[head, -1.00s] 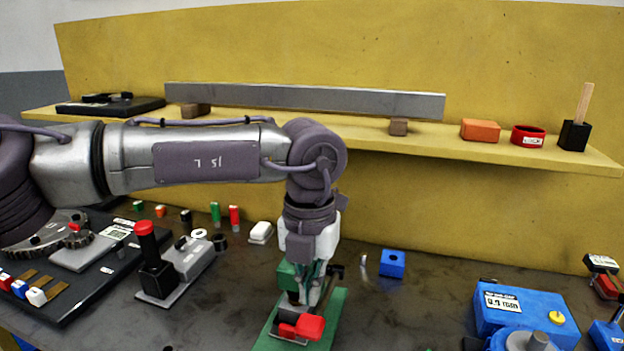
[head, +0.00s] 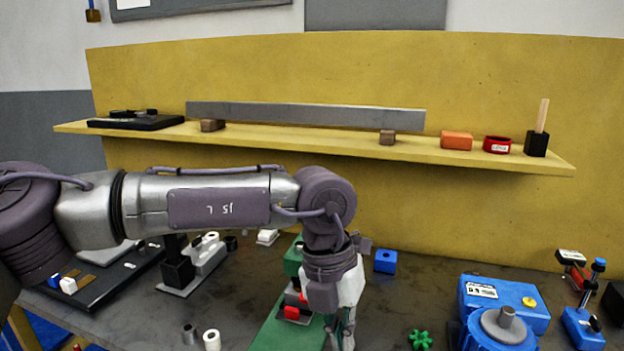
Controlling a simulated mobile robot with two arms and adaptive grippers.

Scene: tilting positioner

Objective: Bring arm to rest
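My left arm comes in from the left across the picture and bends down at the wrist. My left gripper (head: 343,340) points down at the bottom edge, beside and partly in front of the green device (head: 270,334) with a red part (head: 292,312). Its fingers are small and cut off by the frame edge, so I cannot tell whether they are open or hold anything. My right gripper is not in view.
The workbench carries a blue positioner (head: 503,306), a blue block (head: 385,261), a green knob (head: 420,339) and a black board (head: 115,283) at left. A yellow shelf (head: 300,142) holds a long metal bar (head: 300,115).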

